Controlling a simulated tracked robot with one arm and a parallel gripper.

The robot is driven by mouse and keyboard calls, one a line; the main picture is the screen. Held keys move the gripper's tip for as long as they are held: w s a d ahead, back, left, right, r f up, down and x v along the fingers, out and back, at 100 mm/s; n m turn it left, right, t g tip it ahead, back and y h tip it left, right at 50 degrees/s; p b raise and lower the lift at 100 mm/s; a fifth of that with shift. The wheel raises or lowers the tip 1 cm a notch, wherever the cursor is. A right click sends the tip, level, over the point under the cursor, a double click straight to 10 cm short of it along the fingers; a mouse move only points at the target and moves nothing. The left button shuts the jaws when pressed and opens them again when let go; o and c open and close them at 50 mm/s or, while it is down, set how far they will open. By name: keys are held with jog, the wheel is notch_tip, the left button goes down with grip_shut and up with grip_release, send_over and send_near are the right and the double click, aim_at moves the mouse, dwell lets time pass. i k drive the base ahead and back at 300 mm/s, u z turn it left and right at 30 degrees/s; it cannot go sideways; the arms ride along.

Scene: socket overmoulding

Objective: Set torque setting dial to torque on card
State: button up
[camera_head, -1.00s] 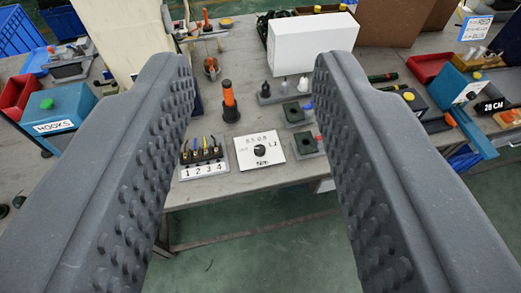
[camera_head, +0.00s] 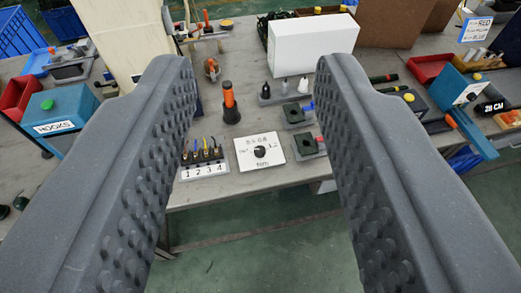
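The torque setting dial is a white square plate (camera_head: 272,158) with a small black round knob (camera_head: 260,152) at its middle. It lies near the front edge of the grey table. Small numbers and "Nm" are printed on it; most are too small to read surely. My gripper (camera_head: 257,75) is open and empty, its two grey studded fingers wide apart on either side of the view. The dial shows between and beyond the fingers, touching neither. I cannot make out a torque card for certain.
A rack with several coloured tools numbered 1 to 4 (camera_head: 203,168) stands left of the dial. Two dark blocks on grey bases (camera_head: 308,148) sit to its right. An orange-handled tool (camera_head: 229,95) stands behind. A white box (camera_head: 312,45) is at the back. Floor is clear in front.

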aim_at(259, 151)
jog(key=u, duration=0.05)
jog(key=k, duration=0.55)
jog(key=z, duration=0.65)
jog(key=i, duration=1.5)
jog(key=u, duration=0.5)
